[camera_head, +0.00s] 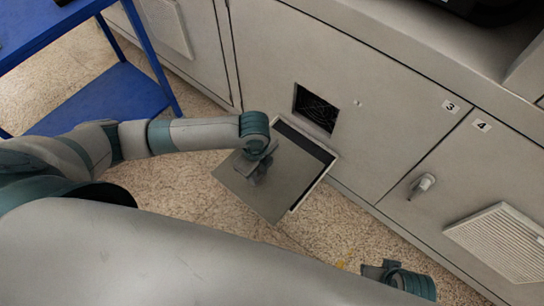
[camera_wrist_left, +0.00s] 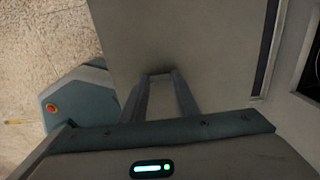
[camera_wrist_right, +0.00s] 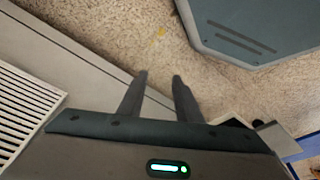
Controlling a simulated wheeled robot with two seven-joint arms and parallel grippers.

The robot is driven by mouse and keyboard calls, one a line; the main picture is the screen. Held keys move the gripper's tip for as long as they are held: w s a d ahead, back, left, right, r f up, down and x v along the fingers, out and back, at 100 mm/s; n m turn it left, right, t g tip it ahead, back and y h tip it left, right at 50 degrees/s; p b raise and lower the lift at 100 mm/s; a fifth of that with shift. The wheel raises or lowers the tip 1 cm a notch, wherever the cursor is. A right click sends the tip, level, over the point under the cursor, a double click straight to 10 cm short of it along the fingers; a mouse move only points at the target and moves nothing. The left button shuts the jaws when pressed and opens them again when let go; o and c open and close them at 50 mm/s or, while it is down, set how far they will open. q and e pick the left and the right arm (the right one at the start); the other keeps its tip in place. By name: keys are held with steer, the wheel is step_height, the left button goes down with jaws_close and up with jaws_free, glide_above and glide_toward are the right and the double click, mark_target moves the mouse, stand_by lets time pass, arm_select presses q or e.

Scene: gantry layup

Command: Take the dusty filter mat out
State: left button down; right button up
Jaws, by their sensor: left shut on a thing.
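The dusty filter mat (camera_head: 274,186) is a flat grey square in front of the cabinet in the head view. My left gripper (camera_head: 262,168) is shut on it, and the mat fills the area beyond the fingers in the left wrist view (camera_wrist_left: 190,35). The mat overlaps a white-edged frame (camera_head: 316,186), offset to the left, with a dark strip of the frame's inside bare at the right. I cannot tell whether mat and frame touch. My right gripper (camera_wrist_right: 159,82) is open and empty above the floor.
The cabinet has a square opening (camera_head: 317,108) with a dark grille inside, just behind the frame. A door at the right carries a handle (camera_head: 422,185) and a louvred vent (camera_head: 500,240). A blue bench (camera_head: 100,95) stands at the left. Speckled floor is free below.

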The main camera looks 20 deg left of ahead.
arm_select(q)
steer(key=s+a, duration=0.3)
steer(key=s, duration=0.6)
steer(key=shift+s+a, duration=0.3)
steer(key=shift+s, duration=0.1)
steer(key=shift+w, duration=0.1)
